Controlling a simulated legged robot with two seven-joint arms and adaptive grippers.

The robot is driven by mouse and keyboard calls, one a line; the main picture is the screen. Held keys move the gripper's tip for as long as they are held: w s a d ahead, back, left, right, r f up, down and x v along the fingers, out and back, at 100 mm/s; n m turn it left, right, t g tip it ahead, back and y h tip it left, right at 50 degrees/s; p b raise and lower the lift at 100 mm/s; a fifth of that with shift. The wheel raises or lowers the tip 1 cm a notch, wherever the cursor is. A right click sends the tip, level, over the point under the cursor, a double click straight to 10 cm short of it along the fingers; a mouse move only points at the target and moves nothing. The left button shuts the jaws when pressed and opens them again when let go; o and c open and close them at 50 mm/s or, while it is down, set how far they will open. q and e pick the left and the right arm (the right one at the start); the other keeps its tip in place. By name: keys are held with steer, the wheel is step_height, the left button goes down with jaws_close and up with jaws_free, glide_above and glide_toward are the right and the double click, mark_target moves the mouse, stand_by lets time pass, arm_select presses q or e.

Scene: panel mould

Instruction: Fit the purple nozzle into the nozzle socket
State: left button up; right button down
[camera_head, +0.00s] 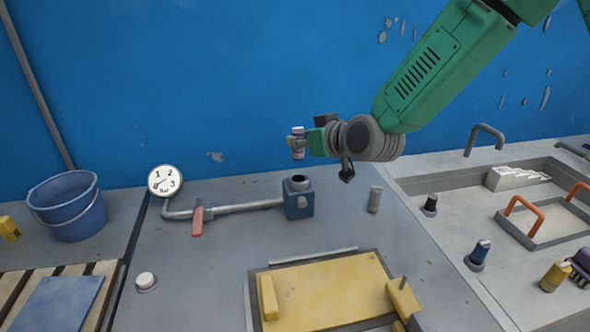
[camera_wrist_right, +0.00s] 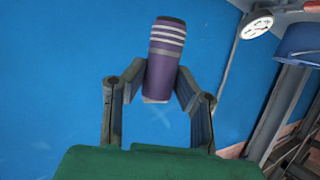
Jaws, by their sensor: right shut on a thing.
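My right gripper (camera_head: 299,143) is shut on the purple nozzle (camera_head: 298,131) and holds it upright in the air. In the right wrist view, the nozzle (camera_wrist_right: 164,62) is a purple cylinder with pale stripes near its top, between the two fingers (camera_wrist_right: 160,86). A blue block with a round dark opening on top (camera_head: 298,203), at the end of a grey pipe, looks like the nozzle socket. It stands on the table below the gripper, with a clear gap between it and the nozzle. My left gripper is not in view.
The pipe has a red lever (camera_head: 197,219) and a gauge (camera_head: 165,181). A grey cylinder (camera_head: 375,199) stands right of the block. A yellow panel (camera_head: 325,290) lies in front. A blue bucket (camera_head: 70,207) is at left; a recessed tray with orange handles (camera_head: 541,237) is at right.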

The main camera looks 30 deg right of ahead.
mark_target(302, 153)
step_height(302, 153, down, 3)
steer(key=shift+f, duration=0.1)
steer(key=shift+w+f, duration=0.2)
steer(key=shift+f, duration=0.1)
steer(key=f, duration=0.3)
steer(key=shift+s+d+f+b, duration=0.15)
steer(key=shift+d+f+b, duration=0.05)
steer(key=shift+f+b, duration=0.1)
steer(key=c, duration=1.3)
jaws_free()
steer(key=shift+a, duration=0.1)
steer(key=shift+r, duration=0.1)
steer(key=v, duration=1.1)
steer(key=shift+s+r+p, duration=0.2)
steer(key=shift+s+p, duration=0.1)
steer(key=shift+s, duration=0.05)
